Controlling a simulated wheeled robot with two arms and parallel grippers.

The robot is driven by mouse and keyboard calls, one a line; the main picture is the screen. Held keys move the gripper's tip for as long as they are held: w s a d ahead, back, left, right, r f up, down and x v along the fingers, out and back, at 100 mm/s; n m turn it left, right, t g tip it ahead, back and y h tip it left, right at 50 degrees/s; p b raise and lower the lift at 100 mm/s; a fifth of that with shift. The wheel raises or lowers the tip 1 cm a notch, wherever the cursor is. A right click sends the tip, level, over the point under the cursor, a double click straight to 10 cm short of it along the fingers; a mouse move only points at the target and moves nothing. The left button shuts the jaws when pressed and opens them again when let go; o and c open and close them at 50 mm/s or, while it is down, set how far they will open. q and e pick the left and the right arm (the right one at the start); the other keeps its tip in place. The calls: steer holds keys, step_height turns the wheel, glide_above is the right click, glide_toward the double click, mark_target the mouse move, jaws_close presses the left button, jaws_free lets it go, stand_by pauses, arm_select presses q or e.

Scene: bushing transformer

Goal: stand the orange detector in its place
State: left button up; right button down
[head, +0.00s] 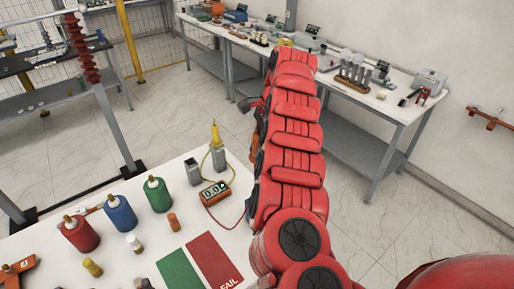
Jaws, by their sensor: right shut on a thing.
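My right arm reaches away from me across the middle of the head view. Its gripper (251,106) is at the far end, beside the arm links and mostly hidden by them. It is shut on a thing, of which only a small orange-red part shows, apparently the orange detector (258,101). It is held beyond the near table. On that table, a grey upright block with a dark top (193,173) stands next to a grey holder with a yellow probe (217,157). I cannot tell which spot is the detector's place. My left gripper is out of view.
The white near table carries an orange meter (214,193) with cables, red (80,235), blue (119,213) and green (158,196) jars, a small orange cylinder (174,222), and green and red mats (214,259). A cluttered bench (398,103) runs along the wall.

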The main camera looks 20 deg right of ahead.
step_height(320, 180, down, 4)
steer(key=b, duration=0.2)
steer(key=shift+s+a+r+b, duration=0.1)
steer(key=shift+r+b, duration=0.05)
steer(key=shift+b, duration=0.15)
step_height(320, 180, down, 3)
steer(key=shift+f+b, duration=0.1)
steer(key=shift+b, duration=1.05)
steer(key=shift+f, duration=0.35)
steer(key=shift+f+b, duration=0.25)
steer(key=shift+b, duration=0.15)
steer(key=shift+f+b, duration=2)
steer(key=shift+f, duration=1.1)
steer(key=shift+f+b, duration=0.45)
steer(key=shift+f, duration=0.2)
steer(key=c, duration=0.5)
jaws_free()
